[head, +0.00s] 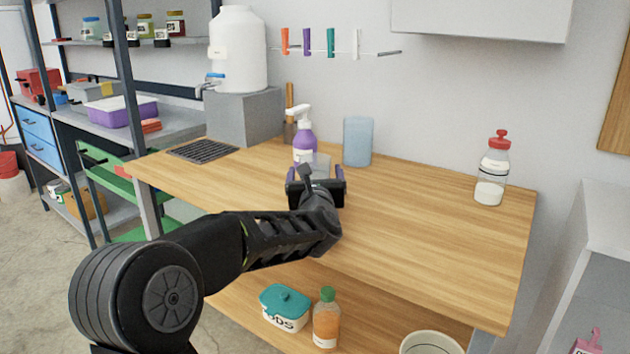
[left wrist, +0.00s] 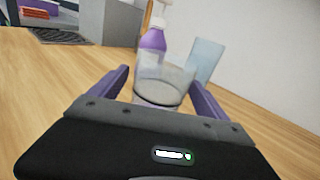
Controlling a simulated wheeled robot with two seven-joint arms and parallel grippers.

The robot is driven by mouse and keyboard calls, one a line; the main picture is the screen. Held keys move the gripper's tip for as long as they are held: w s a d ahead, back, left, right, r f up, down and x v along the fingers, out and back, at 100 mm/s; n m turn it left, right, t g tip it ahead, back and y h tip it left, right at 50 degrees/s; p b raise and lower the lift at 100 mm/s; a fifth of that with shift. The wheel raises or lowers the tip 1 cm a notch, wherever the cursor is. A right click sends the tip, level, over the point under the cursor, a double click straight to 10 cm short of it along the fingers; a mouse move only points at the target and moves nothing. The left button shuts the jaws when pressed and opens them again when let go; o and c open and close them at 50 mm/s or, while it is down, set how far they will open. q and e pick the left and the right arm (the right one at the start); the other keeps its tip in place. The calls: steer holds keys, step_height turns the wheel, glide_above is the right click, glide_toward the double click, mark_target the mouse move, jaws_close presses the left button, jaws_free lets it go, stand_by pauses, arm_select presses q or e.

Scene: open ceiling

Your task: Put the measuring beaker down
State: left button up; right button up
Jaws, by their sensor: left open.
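The measuring beaker (left wrist: 158,92) is clear and stands upright on the wooden table, between the two purple fingers of my left gripper (left wrist: 160,88). The fingers are spread apart, with a gap visible on either side of the beaker. In the head view the beaker (head: 320,163) shows just beyond my left gripper (head: 316,176), and its lower part is hidden behind the gripper. The wooden table (head: 430,220) spreads out around it. My right gripper is not in view.
A purple spray bottle (head: 304,143) and a bluish cylinder (head: 357,142) stand close behind the beaker. A red-capped bottle (head: 492,172) stands at the table's right. A dark drain grid (head: 203,151) lies at the left. The table's middle right is clear.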

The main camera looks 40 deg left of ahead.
arm_select(q)
steer(key=shift+c, duration=0.5)
steer(key=c, duration=1.5)
step_height(320, 180, up, 10)
steer(key=p, duration=0.3)
